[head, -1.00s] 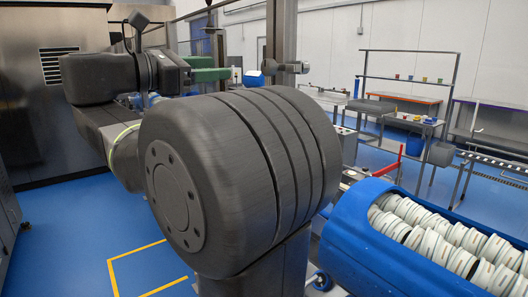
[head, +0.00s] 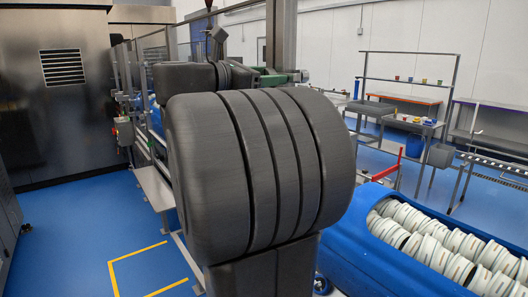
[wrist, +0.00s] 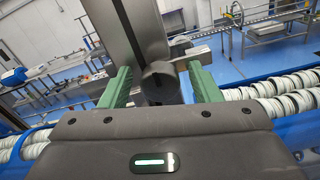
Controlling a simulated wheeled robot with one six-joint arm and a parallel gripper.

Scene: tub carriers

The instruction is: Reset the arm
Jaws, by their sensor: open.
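My gripper (wrist: 160,80) is open in the wrist view, with its two green fingers wide apart. Nothing is held between them; a grey post and a dark round part show beyond the gap. In the head view my arm is folded behind its large dark joint. That joint hides most of the far arm, and only a little green shows above it, so the gripper is not clear there. A blue tub (head: 372,245) full of white ring-shaped pieces (head: 430,240) stands at the lower right. White pieces also show on both sides behind the gripper in the wrist view (wrist: 282,100).
A steel cabinet (head: 70,110) stands at the left and back. A rail fence (head: 150,150) runs beside my arm. Benches and a shelf rack (head: 405,120) stand at the right, with a roller conveyor (head: 490,165). Blue floor with yellow lines (head: 150,265) is clear at lower left.

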